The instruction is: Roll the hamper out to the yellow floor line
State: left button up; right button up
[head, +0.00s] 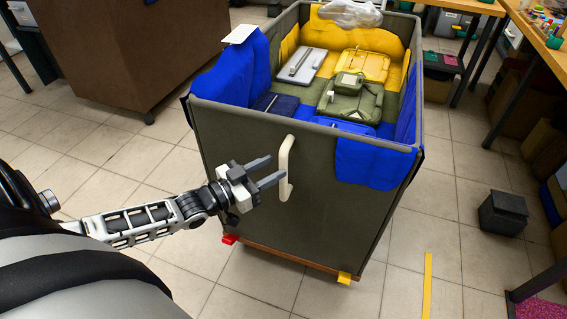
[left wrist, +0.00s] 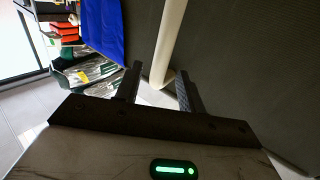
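The hamper (head: 235,160) is a large dark grey-green bin on a low wooden base, with blue and yellow cloth over its rim and bags and cases inside. A cream vertical handle (head: 286,165) is on its near face. My left gripper (head: 274,169) is open beside the handle. In the left wrist view the handle (left wrist: 168,45) runs down between the two open fingers (left wrist: 158,87); I see no clear contact. The yellow floor line (head: 427,285) lies on the tiles right of the hamper's near end. My right gripper is not in view.
A brown cabinet (head: 120,50) on casters stands to the left. A small dark box (head: 503,213) sits on the floor at right, near table legs and cartons. Red (head: 229,239) and yellow (head: 344,278) pieces show at the hamper's base corners. Tiles around the yellow line are clear.

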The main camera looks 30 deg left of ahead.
aim_at(280, 164)
pick_arm(q)
jog(key=shift+x, duration=2.2)
jog(key=shift+c, duration=0.2)
grip_shut()
